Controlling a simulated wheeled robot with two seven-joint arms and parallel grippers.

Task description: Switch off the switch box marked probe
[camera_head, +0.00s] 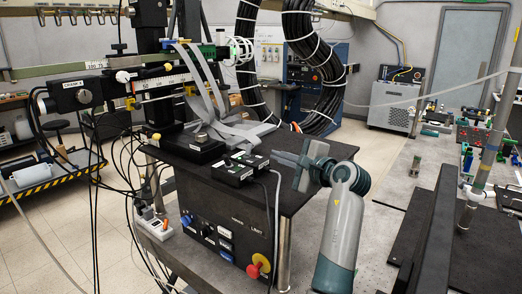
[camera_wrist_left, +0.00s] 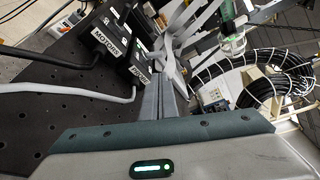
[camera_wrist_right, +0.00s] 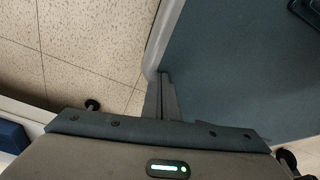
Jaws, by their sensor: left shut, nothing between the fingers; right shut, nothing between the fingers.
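Two small black switch boxes sit side by side on the black perforated bench top: a nearer box (camera_head: 231,174) and a farther box (camera_head: 251,160). In the left wrist view their labels seem to read as motor names, on the left box (camera_wrist_left: 101,44) and the right box (camera_wrist_left: 134,66); I cannot read "probe" on any box. My left gripper (camera_head: 276,157) is shut and empty, just right of the boxes and apart from them. Its fingers (camera_wrist_left: 168,88) point past the right box. My right gripper (camera_wrist_right: 161,78) is shut and empty, seen only in its own wrist view.
A front panel (camera_head: 225,235) with knobs and a red stop button (camera_head: 254,269) is below the boxes. Cables leave the boxes. A metal rig (camera_head: 160,85) with grey ribbons stands behind, before thick black coils (camera_head: 315,60). The right gripper is beside a grey-blue surface (camera_wrist_right: 235,70).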

